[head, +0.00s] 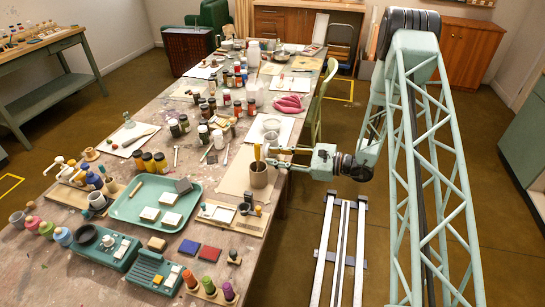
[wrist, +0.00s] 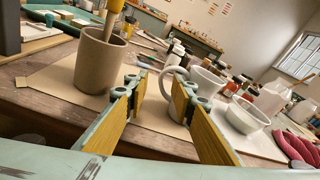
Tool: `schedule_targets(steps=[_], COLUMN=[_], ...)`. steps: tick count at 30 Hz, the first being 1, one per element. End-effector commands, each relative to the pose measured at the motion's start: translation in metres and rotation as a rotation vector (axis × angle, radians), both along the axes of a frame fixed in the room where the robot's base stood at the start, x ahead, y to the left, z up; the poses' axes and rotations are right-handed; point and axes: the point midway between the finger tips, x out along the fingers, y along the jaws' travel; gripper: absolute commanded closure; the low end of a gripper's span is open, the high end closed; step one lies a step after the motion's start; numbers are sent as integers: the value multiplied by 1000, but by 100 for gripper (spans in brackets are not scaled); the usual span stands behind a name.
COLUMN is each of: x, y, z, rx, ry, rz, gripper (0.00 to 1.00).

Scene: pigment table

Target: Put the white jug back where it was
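The white jug (wrist: 209,77) appears in the wrist view beyond my right finger, with its loop handle toward the left, seen through the gap between my fingers. In the head view the jug (head: 271,138) stands near the table's right edge and is partly hidden by my gripper. My gripper (wrist: 163,92) is open, with nothing seen held between its wood-coloured pads. In the head view my gripper (head: 273,156) reaches over the table edge, just beside the brown cup. Whether a finger touches the jug cannot be told.
A brown cup (wrist: 100,60) holding a yellow-handled tool stands close left of my fingers on a tan sheet (head: 236,172). A white bowl (wrist: 243,116) stands on the right, near pink gloves (head: 290,104). Paint jars (head: 235,80) crowd farther up the table. A green tray (head: 155,198) lies left.

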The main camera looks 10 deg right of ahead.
Motion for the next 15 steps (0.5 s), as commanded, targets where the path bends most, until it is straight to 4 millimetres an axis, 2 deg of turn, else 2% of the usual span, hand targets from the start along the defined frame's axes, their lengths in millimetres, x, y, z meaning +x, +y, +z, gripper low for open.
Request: schedule_targets(steps=[15], x=[-31], y=[-49], z=[8], rx=[0], ry=[-1], rz=[-2], gripper=[77])
